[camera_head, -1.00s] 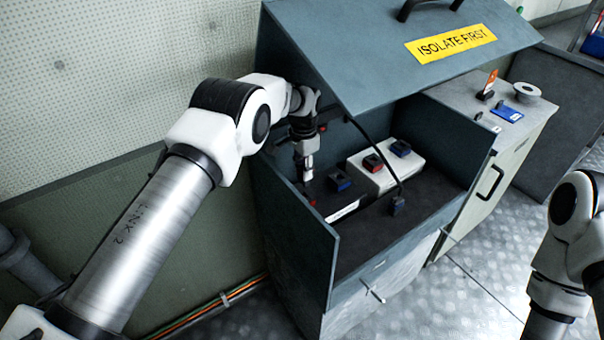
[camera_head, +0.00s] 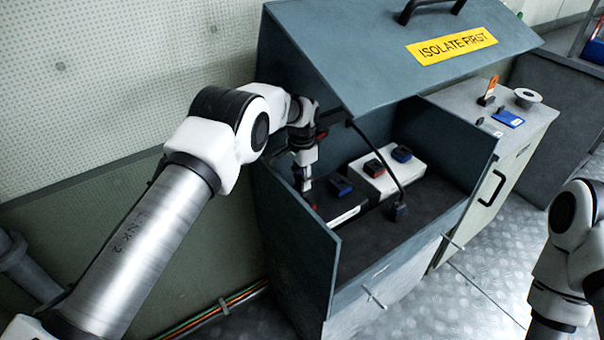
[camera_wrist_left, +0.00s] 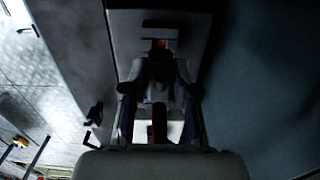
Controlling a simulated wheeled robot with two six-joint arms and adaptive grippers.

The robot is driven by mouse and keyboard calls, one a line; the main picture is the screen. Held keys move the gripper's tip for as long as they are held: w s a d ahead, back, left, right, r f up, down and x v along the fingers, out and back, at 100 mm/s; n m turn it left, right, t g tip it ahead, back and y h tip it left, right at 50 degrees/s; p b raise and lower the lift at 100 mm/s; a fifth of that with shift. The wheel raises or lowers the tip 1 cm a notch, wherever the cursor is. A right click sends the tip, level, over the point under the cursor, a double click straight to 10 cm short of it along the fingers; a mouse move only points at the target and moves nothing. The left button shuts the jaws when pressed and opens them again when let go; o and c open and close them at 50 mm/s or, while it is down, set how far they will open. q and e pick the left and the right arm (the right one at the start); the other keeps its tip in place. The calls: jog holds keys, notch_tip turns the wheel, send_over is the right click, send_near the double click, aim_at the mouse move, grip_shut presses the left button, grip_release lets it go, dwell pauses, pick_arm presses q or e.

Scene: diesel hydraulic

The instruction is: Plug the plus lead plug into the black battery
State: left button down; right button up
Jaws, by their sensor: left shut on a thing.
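My left gripper (camera_head: 305,187) reaches down into the left end of the open battery box, over the black battery (camera_head: 347,211). In the left wrist view its fingers (camera_wrist_left: 160,92) are shut on a dark thing with a red part (camera_wrist_left: 159,122), which I take for the plus lead plug. Shadow hides its exact shape and whether it touches the battery. A small red patch (camera_wrist_left: 161,44) shows beyond the fingertips. The black battery carries a blue-topped terminal (camera_head: 341,187); its left end is mostly hidden by the gripper. My right gripper is not in view.
A white battery (camera_head: 409,174) with red and blue terminals stands right of the black one. A dark plug (camera_head: 397,212) hangs on a black cable in front. The raised lid (camera_head: 370,70) overhangs the box (camera_head: 300,245). A cabinet (camera_head: 500,140) stands at right.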

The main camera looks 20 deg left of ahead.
pick_arm(q)
jog(key=shift+f, duration=0.65)
jog(key=shift+s+f, duration=0.1)
jog(key=shift+f, duration=0.35)
dwell(1.3)
jog(key=shift+r, duration=0.1)
dwell(1.3)
dwell(0.4)
jog(key=shift+s+d+f, duration=0.1)
jog(key=shift+d+f, duration=0.15)
dwell(2.0)
jog(key=shift+a+r+b, duration=0.2)
jog(key=shift+r+b, duration=0.05)
jog(key=shift+b, duration=0.1)
dwell(0.9)
